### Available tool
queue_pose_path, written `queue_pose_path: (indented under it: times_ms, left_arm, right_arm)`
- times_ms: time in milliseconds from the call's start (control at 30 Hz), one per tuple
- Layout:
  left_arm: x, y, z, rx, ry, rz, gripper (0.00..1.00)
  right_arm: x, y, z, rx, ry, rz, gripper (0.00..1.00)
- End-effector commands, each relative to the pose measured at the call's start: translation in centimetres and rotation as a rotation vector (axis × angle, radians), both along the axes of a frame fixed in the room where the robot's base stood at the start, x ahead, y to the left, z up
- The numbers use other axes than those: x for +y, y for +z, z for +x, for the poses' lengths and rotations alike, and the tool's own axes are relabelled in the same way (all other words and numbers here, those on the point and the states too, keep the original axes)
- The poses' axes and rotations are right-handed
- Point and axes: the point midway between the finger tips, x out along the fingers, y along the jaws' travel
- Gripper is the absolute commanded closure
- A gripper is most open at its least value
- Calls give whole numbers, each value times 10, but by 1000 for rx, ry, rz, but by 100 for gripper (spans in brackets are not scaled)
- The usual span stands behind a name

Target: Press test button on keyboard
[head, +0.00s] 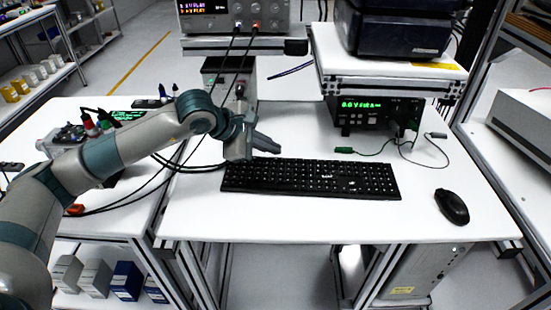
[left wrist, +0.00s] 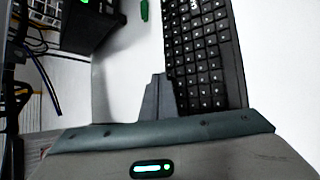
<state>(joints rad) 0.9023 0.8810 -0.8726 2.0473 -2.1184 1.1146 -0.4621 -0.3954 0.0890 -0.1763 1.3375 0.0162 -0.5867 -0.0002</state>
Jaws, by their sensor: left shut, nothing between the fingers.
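The black keyboard (head: 310,178) lies on the white table, its long side along the front. It also shows in the left wrist view (left wrist: 208,50), running up and away from the fingers. My left gripper (head: 268,145) is above the keyboard's back left corner. Its fingers are shut with nothing between them. In the left wrist view the fingertips (left wrist: 157,80) show beside the keyboard's edge; whether they touch it I cannot tell. A test button cannot be made out among the keys. My right gripper is not in view.
A black mouse (head: 452,206) lies right of the keyboard. A meter with a green display (head: 372,112) stands behind, with green and black leads (head: 372,151) on the table. Black cables (head: 190,166) run by my left arm. The table's front strip (head: 300,217) is clear.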

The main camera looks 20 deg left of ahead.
Motion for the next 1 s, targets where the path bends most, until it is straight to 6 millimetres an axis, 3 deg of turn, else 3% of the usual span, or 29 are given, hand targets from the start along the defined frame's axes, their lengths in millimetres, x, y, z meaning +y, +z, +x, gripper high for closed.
queue_pose_path:
  times_ms: [633,1000]
  left_arm:
    - [0,0,0,0,0,0,100]
    - [0,-7,0,0,-1,-1,100]
  right_arm:
    - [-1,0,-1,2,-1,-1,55]
    - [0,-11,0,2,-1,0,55]
